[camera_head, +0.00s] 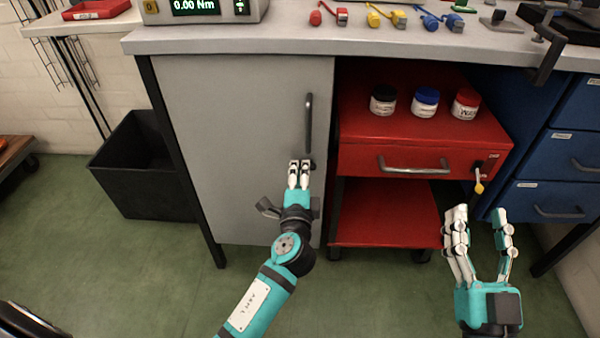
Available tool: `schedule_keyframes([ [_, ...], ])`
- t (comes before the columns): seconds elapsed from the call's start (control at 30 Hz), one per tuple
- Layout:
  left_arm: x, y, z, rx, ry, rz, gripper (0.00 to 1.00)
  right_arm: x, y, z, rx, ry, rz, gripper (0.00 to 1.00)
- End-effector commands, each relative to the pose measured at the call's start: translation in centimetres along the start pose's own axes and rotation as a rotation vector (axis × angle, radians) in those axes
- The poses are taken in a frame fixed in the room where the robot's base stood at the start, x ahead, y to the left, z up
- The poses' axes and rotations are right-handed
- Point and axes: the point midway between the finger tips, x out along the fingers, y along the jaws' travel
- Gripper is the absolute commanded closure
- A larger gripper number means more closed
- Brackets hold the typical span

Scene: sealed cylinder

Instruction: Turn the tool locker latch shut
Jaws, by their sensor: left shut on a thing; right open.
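The tool locker (235,120) is a grey cabinet under the workbench, and its door looks closed. A dark vertical handle (309,120) is on the right side of the door. The dark latch (312,163) sits just below the handle and is mostly hidden by my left gripper (299,166), so I cannot tell its angle. My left gripper's fingers are together and shut on the latch. My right gripper (480,215) is open and empty, in front of the red cart at the lower right, with its fingers pointing up.
A red cart (405,160) with several small jars on top and a key (479,184) in its drawer stands right of the locker. Blue drawers (545,200) are at the far right. A black bin (140,170) is at the left. The bench top (350,38) holds a torque display and tools.

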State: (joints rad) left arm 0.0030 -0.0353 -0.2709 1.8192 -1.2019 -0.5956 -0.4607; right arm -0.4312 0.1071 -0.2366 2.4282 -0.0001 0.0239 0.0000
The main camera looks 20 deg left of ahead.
Motion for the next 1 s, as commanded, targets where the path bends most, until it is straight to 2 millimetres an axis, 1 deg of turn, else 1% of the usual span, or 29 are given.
schedule_keyframes([
  [0.27, 0.0, 0.1, 0.0, -0.001, -0.001, 0.003, 1.0, 0.0, 0.0, 0.0, 0.0, 0.0, 0.0, 0.53],
  [0.3, 0.0, 0.1, 0.0, -0.001, -0.001, 0.003, 0.84, 0.0, 0.0, 0.0, 0.0, 0.0, 0.0, 0.53],
  [0.43, 0.0, 0.1, 0.0, 0.0, -0.001, 0.002, 0.67, 0.0, 0.0, 0.0, 0.0, -0.001, 0.0, 0.53],
  [0.47, 0.0, 0.1, 0.0, 0.0, -0.001, 0.002, 0.65, 0.0, 0.0, 0.0, 0.0, -0.001, 0.0, 0.53],
  [0.77, -0.3, 0.1, 0.0, 0.0, 0.0, 0.002, 0.65, 0.0, 0.0, 0.0, 0.0, 0.0, 0.001, 0.53],
  [0.87, -1.4, 0.1, 0.0, 0.0, 0.0, 0.002, 0.65, 0.0, 0.0, 0.0, 0.0, 0.0, 0.0, 0.53],
  [1.0, -4.1, 0.2, 0.0, 0.0, 0.001, 0.005, 0.65, 0.0, 0.0, 0.0, 0.0, -0.001, 0.0, 0.53],
])
